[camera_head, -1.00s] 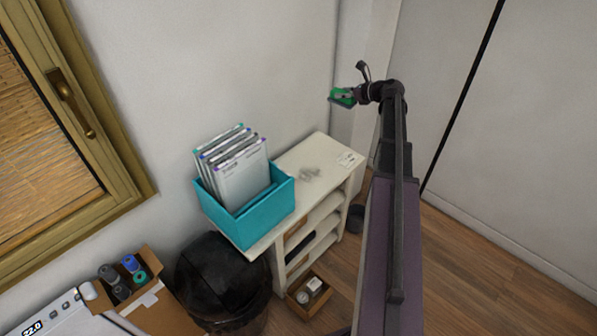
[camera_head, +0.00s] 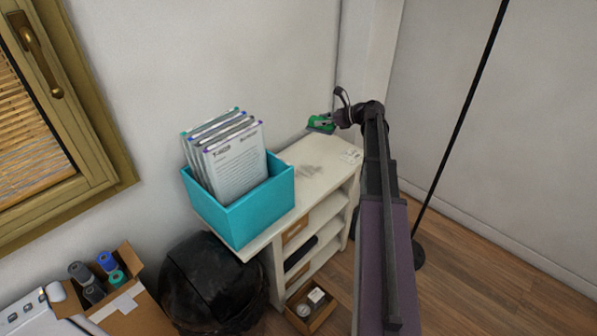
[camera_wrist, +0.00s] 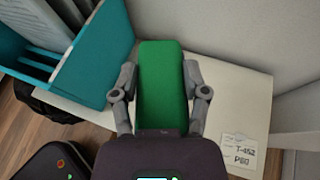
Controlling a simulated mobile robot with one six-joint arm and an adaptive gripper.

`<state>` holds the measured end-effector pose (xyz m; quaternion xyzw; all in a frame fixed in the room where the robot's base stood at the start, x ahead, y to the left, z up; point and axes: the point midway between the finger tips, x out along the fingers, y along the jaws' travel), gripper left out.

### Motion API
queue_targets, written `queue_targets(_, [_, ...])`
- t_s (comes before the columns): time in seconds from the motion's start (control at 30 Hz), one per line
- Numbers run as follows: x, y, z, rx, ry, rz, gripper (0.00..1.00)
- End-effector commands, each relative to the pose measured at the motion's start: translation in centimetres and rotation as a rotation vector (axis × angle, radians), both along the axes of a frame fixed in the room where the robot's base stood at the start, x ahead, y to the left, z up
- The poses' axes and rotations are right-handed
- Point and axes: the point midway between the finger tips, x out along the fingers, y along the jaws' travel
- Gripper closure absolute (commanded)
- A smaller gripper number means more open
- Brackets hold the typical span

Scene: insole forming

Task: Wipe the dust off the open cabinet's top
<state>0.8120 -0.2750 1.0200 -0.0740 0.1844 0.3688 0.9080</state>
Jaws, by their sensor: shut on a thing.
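The open cabinet (camera_head: 341,180) is white with open shelves and stands against the wall. A grey dust smudge (camera_head: 306,171) lies on the middle of its top in the head view; in the wrist view the smudge is hidden. My gripper (camera_head: 330,121) is shut on a green block-like wiper (camera_wrist: 162,85), its fingers on both long sides. In the head view the green wiper (camera_head: 319,124) appears near the cabinet top's far end. The wrist view looks down over the top (camera_wrist: 232,95); I cannot tell whether the wiper touches it.
A teal bin (camera_head: 266,205) with several upright folders (camera_head: 234,163) takes up the near end of the top. A white label (camera_wrist: 238,150) lies near the other end. A black bag (camera_head: 213,283) and a small wooden box (camera_head: 312,313) stand on the floor. A wall runs behind.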

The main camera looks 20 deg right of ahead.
Motion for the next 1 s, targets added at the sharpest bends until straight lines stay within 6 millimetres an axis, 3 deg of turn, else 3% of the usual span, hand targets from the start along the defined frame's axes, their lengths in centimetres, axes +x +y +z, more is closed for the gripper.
queue_targets(0.03, [0.0,0.5,-1.8,0.001,0.001,0.015,0.81])
queue_targets(0.6, [0.0,4.9,-11.4,0.003,-0.003,0.166,0.81])
queue_targets(0.8, [-0.1,6.4,-14.2,0.005,-0.004,0.215,0.81])
queue_targets(1.0, [-0.2,7.2,-15.7,0.004,-0.006,0.244,0.81])
